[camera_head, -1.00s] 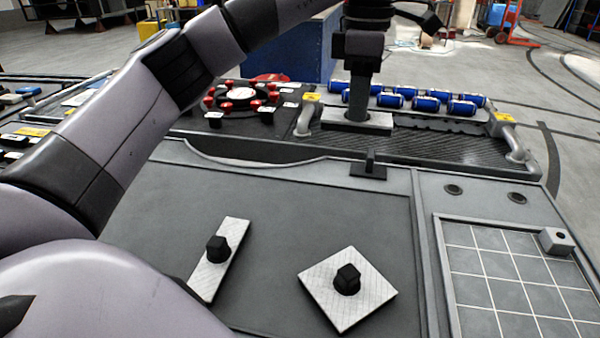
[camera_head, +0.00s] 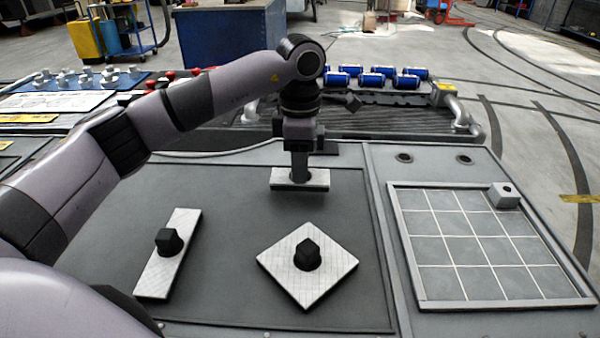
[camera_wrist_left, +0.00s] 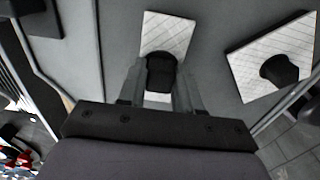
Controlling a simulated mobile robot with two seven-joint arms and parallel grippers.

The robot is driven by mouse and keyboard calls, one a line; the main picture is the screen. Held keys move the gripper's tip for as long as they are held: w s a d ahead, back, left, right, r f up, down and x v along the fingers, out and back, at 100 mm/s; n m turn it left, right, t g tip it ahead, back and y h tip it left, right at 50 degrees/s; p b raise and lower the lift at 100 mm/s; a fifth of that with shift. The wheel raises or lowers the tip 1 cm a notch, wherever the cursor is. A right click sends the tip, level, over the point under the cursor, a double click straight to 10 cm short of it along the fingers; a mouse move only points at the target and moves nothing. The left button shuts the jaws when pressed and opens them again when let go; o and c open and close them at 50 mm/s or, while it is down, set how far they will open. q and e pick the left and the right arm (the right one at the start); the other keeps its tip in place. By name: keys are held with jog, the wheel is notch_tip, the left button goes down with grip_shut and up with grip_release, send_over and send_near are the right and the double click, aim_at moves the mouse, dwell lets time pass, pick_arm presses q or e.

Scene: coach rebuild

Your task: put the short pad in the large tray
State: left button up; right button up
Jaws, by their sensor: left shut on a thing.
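My left gripper (camera_head: 299,172) is shut on a white rectangular pad, the short pad (camera_head: 319,180), near the far edge of the dark work surface. In the left wrist view the fingers (camera_wrist_left: 161,78) close on its black knob, and the pad (camera_wrist_left: 168,30) shows beyond them. Whether it touches the surface I cannot tell. The tray with a gridded floor and raised rim (camera_head: 400,245), apparently the large tray, lies at the right, apart from the pad; its cells look empty. My right gripper is not in view.
A long narrow pad (camera_head: 157,276) and a square pad (camera_head: 285,266), each with a black knob, lie on the dark surface (camera_head: 230,225). A small grey block (camera_head: 505,195) sits at the tray's far right corner.

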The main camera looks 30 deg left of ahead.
pick_arm(q)
jog(key=shift+f, duration=1.25)
jog(key=shift+f, duration=0.15)
jog(key=o, duration=1)
notch_tip(320, 180, up, 12)
jog(key=shift+r+p, duration=0.2)
jog(key=shift+p, duration=0.15)
